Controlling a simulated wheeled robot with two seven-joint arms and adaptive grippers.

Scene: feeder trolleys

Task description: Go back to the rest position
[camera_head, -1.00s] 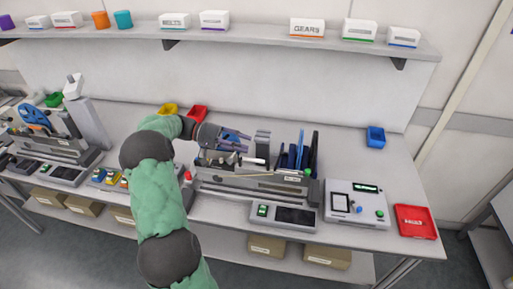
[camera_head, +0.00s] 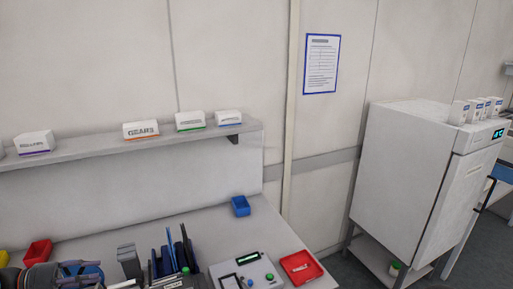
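My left gripper (camera_head: 84,273) is at the bottom left corner of the head view, partly cut off by the lower edge. Its dark fingers look apart, with a blue surface showing around them, and I see nothing held between them. It is over the bench, left of the grey upright block (camera_head: 129,262) and the dark blue upright plates (camera_head: 176,255).
A red bin (camera_head: 38,252), a blue bin (camera_head: 241,206), a white device (camera_head: 246,274) and a red tray (camera_head: 301,267) are on the bench (camera_head: 215,225). A shelf (camera_head: 90,147) with labelled boxes runs above. A white cabinet (camera_head: 398,180) stands at right, beyond a floor gap.

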